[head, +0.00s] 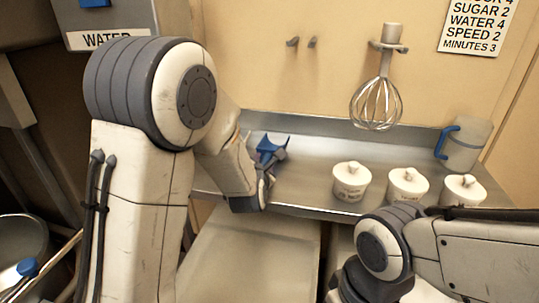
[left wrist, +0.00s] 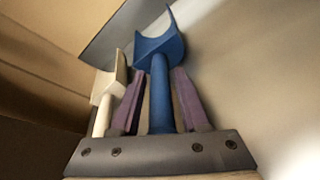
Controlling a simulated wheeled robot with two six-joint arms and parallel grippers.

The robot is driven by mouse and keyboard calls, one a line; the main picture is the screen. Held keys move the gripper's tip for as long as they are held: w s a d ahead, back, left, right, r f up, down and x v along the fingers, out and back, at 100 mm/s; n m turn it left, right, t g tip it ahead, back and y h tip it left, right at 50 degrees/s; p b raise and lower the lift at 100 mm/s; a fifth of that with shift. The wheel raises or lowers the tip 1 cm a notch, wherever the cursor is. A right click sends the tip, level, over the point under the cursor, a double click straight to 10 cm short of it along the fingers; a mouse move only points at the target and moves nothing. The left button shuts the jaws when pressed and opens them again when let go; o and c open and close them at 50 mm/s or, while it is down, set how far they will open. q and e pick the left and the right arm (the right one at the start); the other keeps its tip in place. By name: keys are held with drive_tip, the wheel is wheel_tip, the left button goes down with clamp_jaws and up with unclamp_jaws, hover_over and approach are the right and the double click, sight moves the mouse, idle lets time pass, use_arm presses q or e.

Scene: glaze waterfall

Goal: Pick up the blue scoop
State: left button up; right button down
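The blue scoop (head: 268,148) is on the metal counter at the back left, its head just beyond my left gripper (head: 268,180). In the left wrist view the blue scoop (left wrist: 160,75) points away from me, with its handle between the two purple-padded fingers of my left gripper (left wrist: 160,85). The fingers look open, with a narrow gap on each side of the handle. A cream scoop (left wrist: 107,90) lies outside the left finger. My right arm shows at the lower right, but its gripper is out of view.
Lidded white jars (head: 351,181) (head: 408,186) (head: 463,190) stand along the metal counter (head: 310,160). A pitcher with a blue handle (head: 466,143) stands at the right. A whisk (head: 376,100) hangs on the wall. The counter between the scoop and the jars is clear.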

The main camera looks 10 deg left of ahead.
use_arm(q)
clamp_jaws()
drive_tip(key=shift+r, duration=0.6)
drive_tip(key=r, duration=0.2)
drive_tip(key=d+r, duration=0.1)
drive_tip(key=r, duration=0.1)
drive_tip(key=shift+s+d, duration=0.15)
drive_tip(key=s+d+r+p, duration=0.1)
drive_tip(key=d+r, duration=0.2)
drive_tip(key=d, duration=0.2)
drive_tip(key=s+d+r+p, duration=0.1)
drive_tip(key=s+d+r, duration=0.1)
drive_tip(key=d+r, duration=0.1)
drive_tip(key=shift+s+d, duration=0.25)
drive_tip(key=shift+d, duration=0.65)
